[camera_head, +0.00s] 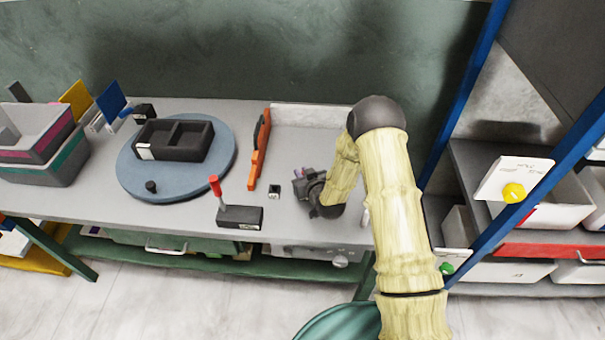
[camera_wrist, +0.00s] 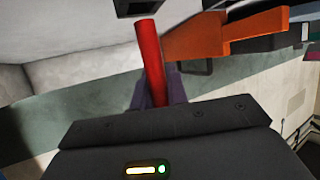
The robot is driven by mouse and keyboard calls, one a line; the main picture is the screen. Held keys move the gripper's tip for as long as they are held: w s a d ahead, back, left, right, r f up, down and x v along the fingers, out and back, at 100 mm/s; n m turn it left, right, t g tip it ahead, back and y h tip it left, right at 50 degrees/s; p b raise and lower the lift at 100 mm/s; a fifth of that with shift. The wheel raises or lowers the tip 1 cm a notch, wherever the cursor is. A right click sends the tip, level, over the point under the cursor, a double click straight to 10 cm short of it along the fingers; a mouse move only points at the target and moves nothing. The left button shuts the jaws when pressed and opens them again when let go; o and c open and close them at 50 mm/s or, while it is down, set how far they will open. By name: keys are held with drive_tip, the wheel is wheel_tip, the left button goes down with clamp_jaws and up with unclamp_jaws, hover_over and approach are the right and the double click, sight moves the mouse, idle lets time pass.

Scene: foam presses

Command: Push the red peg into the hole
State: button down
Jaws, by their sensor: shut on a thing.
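The red peg (camera_wrist: 150,55) stands out from between the purple fingers of my gripper (camera_wrist: 158,88) in the wrist view. My gripper is shut on it. A dark block with an opening (camera_wrist: 137,7) is cut off by the top edge of that view, just beyond the peg's far end. I cannot tell whether the peg's end touches it. In the head view my gripper (camera_head: 299,174) is low over the right part of the table, and the peg is hardly visible there. A small black cube with a pale top mark (camera_head: 274,192) is just left of the gripper.
A dark base (camera_head: 246,217) with a red-tipped upright lever stands at the table's front edge. An orange bar (camera_head: 259,155) lies behind the cube. A blue round plate (camera_head: 130,178) with a black divided tray (camera_head: 190,156) is further left. A shelf rack stands right.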

drive_tip(key=shift+f+b, duration=1.95)
drive_tip(key=shift+f, duration=0.3)
drive_tip(key=c, duration=1.3)
unclamp_jaws()
drive_tip(key=v, duration=1.7)
drive_tip(key=shift+s+d, duration=0.2)
drive_tip(key=shift+w+r, duration=0.1)
